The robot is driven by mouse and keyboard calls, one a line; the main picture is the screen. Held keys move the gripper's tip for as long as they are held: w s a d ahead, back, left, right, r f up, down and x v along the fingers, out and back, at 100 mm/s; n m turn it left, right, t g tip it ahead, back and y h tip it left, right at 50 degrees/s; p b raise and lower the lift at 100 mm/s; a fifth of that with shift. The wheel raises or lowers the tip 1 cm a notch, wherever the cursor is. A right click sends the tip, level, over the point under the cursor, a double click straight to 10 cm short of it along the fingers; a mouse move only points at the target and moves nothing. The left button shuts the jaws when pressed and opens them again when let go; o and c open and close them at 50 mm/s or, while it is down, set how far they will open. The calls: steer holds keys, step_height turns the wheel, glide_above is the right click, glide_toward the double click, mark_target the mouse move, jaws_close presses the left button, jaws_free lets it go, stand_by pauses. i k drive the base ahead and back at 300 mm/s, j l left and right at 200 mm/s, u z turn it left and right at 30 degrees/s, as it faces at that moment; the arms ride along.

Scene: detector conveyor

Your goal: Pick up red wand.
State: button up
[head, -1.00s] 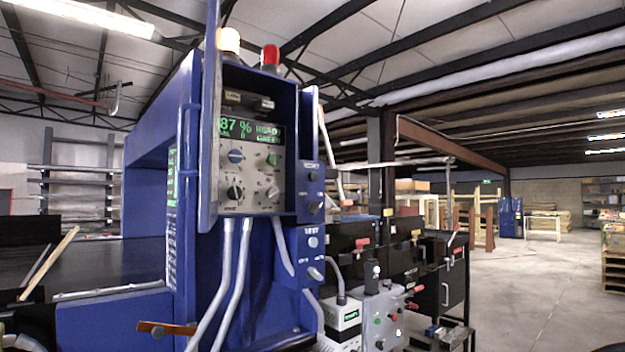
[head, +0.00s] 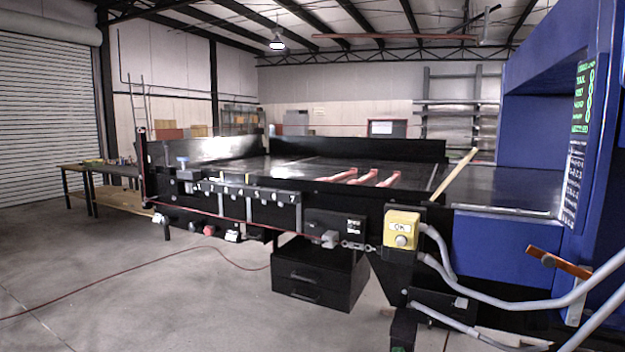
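Several slim pinkish-red pieces (head: 365,178) lie side by side on the dark conveyor bed (head: 290,168), near its front edge; I cannot tell whether one of them is the red wand. An orange-red bar (head: 562,263) with a dark knob sticks out at the lower right, beside the blue detector housing (head: 510,240). A pale tan stick (head: 454,173) leans up at a slant near the conveyor's right end. My gripper is not in view.
A yellow button box (head: 401,230) and grey conduits (head: 500,292) stand at the conveyor's front right. A numbered rail (head: 245,190) runs along the front side. A black drawer cabinet (head: 318,272) sits below. A workbench (head: 105,175) stands left. The floor (head: 140,275) at left front is mostly open, crossed by a thin red hose.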

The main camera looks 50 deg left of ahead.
mark_target(353, 170)
steer(key=u, duration=1.75)
steer(key=i+j+z, duration=0.1)
steer(key=j, duration=0.25)
steer(key=i+j+z, duration=0.1)
steer(key=i+j, duration=0.15)
steer(key=i+j+z, duration=0.1)
steer(key=j, duration=0.35)
steer(key=i+j+z, duration=0.1)
steer(key=j, duration=0.3)
steer(key=i+j+z, duration=0.1)
steer(key=j, duration=0.3)
steer(key=i+j+z, duration=0.15)
steer(key=j, duration=0.25)
